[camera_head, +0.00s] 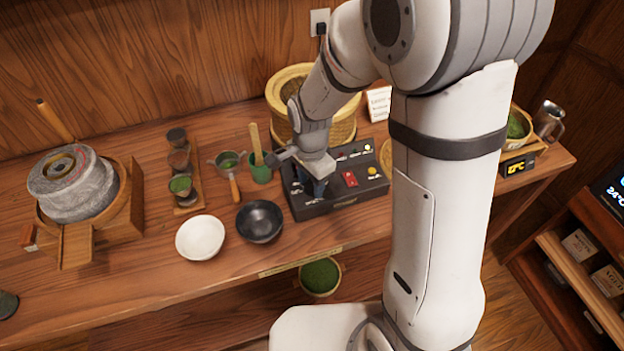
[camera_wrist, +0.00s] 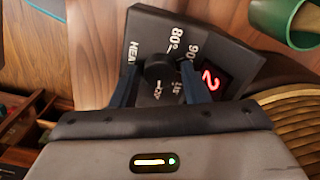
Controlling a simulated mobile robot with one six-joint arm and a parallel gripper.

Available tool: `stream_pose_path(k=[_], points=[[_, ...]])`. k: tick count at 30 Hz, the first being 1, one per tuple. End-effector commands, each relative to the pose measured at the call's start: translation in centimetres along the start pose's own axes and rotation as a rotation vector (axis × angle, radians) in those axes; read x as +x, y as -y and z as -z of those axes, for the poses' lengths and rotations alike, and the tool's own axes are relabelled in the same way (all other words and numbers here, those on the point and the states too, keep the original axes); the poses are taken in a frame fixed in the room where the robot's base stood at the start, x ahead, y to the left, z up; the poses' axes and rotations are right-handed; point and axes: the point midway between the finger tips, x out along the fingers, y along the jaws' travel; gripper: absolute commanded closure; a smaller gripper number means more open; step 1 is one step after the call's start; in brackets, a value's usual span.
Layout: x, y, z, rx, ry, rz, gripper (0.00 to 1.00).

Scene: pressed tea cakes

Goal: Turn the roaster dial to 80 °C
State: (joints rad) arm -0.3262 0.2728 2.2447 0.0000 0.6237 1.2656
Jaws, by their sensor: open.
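The roaster's black control box (camera_head: 345,201) stands on the wooden counter, in front of a round woven basket-like drum (camera_head: 343,128). In the wrist view, the round black dial (camera_wrist: 158,68) sits on the box face (camera_wrist: 150,28), with white labels HEAT, 80° and 90 around its far side. A small light mark shows at its near side; I cannot tell its setting clearly. My gripper (camera_wrist: 157,77) is open, one finger on each side of the dial; contact is unclear. In the head view my gripper (camera_head: 318,187) is over the box's left part and hides the dial.
A red display (camera_wrist: 210,80) is right of the dial. The box also carries a red switch (camera_head: 350,179) and a yellow button (camera_head: 373,171). A green cup (camera_head: 261,172), a black bowl (camera_head: 259,222) and a white bowl (camera_head: 200,237) stand left of it.

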Motion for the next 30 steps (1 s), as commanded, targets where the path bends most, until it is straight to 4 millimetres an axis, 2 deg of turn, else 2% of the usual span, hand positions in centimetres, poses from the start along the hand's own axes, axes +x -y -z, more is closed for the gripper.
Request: stream_pose_path(k=[4, 15, 23, 30], points=[[-0.02, -0.01, 0.02, 0.0, 0.0, 0.0, 0.6], [-0.05, 0.0, 0.06, 0.001, 0.0, 0.0, 0.9], [-0.03, -0.03, 0.16, -0.022, -0.001, 0.001, 0.91], [0.02, 0.0, 0.15, -0.136, 0.0, 0.001, 0.91]])
